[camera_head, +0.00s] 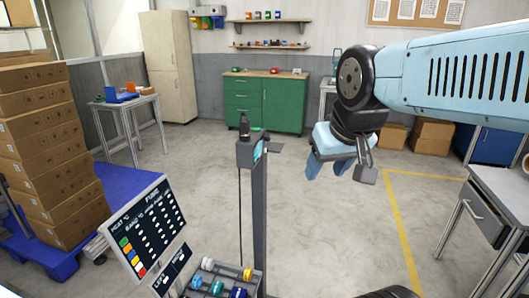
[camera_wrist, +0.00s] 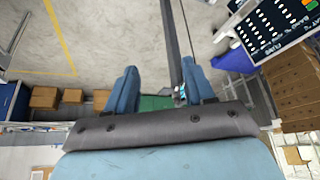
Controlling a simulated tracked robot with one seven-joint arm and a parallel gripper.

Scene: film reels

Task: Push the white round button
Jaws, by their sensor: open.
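A grey box (camera_head: 258,283) at the bottom of the head view carries several small round knobs or buttons. A pale, whitish round one (camera_head: 208,264) sits at its back left; I cannot tell for sure that it is the white button. My gripper (camera_head: 329,168) hangs below the pale blue arm, right of the grey post and well apart from the box. In the wrist view its two blue fingers (camera_wrist: 160,82) are spread with nothing between them. The button box is not clearly visible in the wrist view.
A dark panel (camera_head: 150,226) with white marks and coloured squares stands left of the box. A grey post (camera_head: 259,215) with a small head rises behind it. Stacked cartons (camera_head: 50,150) stand on the left, a grey table (camera_head: 503,200) on the right. The floor between is open.

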